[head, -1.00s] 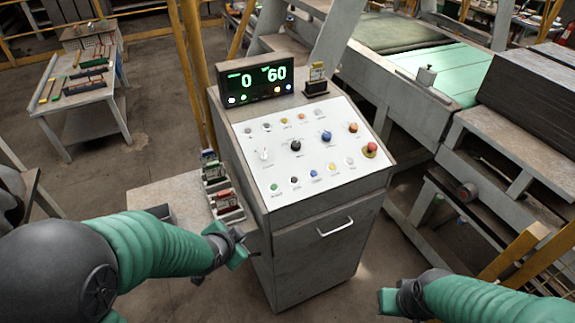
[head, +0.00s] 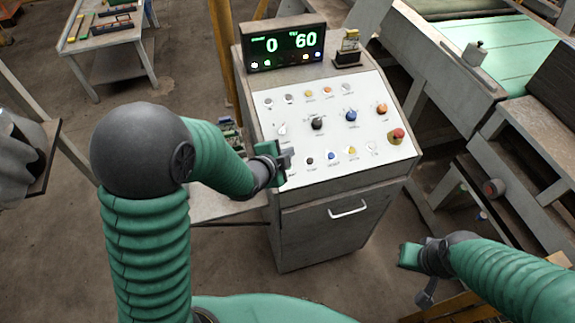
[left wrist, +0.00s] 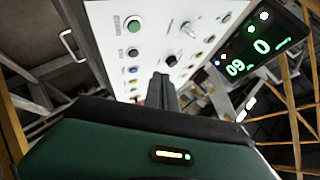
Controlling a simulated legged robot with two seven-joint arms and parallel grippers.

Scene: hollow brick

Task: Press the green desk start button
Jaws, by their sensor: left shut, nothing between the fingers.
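The green start button (left wrist: 133,23) shows in the left wrist view, at the corner of the white sloped panel (head: 385,155). In the head view my left gripper (head: 289,157) covers that front-left corner and hides the button. The left gripper is shut and empty, its fingers over the panel's left edge. Its fingers also show in the left wrist view (left wrist: 160,90), pointing at the panel, apart from the green button in the picture. Whether they touch the panel cannot be told. My right gripper (head: 411,256) hangs right of the cabinet, away from the panel; its finger opening is unclear.
Other knobs and buttons crowd the panel, including a black button (head: 310,161) beside the gripper and a red mushroom button (head: 396,135) at the right. A display (head: 285,46) reading 0 and 60 stands behind. A conveyor frame (head: 450,75) stands right.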

